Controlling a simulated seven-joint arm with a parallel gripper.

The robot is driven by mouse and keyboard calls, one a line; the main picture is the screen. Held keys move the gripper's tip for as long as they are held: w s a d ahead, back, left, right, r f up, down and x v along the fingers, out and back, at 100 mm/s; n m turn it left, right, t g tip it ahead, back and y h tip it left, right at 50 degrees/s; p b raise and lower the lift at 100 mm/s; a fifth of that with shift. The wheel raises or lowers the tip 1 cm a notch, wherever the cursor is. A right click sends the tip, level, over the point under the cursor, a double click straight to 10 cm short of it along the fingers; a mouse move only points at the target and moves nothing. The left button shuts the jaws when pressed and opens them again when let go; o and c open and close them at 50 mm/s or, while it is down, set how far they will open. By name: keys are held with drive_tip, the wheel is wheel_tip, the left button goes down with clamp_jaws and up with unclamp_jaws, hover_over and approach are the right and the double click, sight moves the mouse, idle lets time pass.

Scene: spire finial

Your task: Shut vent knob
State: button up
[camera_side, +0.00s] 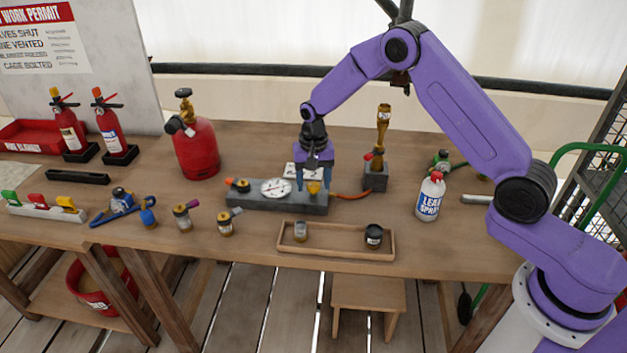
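A grey block (262,203) with a round white dial gauge (275,188) lies in the middle of the table. A yellow knob (314,188) sits on its right end and an orange-tipped fitting (240,185) on its left end. No readable label shows which is the vent knob. My gripper (313,184) points down over the right end of the block. Its two blue fingers are apart, one to each side of the yellow knob in this view. I cannot tell whether either finger touches the knob.
An orange hose (350,195) runs right from the block to a stand with a brass torch (383,130). A red gas cylinder (195,147) stands behind left. A white spray bottle (430,197) stands right. A wooden tray (335,251) with two small jars lies in front.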

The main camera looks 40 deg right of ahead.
sight(314, 185)
wheel_tip(314, 185, up, 17)
drive_tip(key=shift+r, duration=0.2)
idle(0.5)
drive_tip(key=s+a+r+n, duration=0.1)
drive_tip(key=s+a+n, duration=0.25)
drive_tip(key=s, duration=0.55)
drive_tip(key=s+a+r+n, duration=0.2)
drive_tip(key=s+n, duration=0.3)
drive_tip(key=s, duration=0.3)
drive_tip(key=s+d+f+n, duration=0.1)
drive_tip(key=s+d+n, duration=0.1)
drive_tip(key=s, duration=0.6)
drive_tip(key=s+d+f+n, duration=0.1)
drive_tip(key=s+d+n, duration=0.2)
drive_tip(key=s+n, duration=0.2)
drive_tip(key=s+d+f+n, duration=0.1)
drive_tip(key=s+d+n, duration=0.1)
drive_tip(key=s, duration=0.8)
drive_tip(key=shift+s+d+f+n, duration=0.25)
drive_tip(key=shift+s+d+n, duration=0.05)
drive_tip(key=shift+n, duration=0.35)
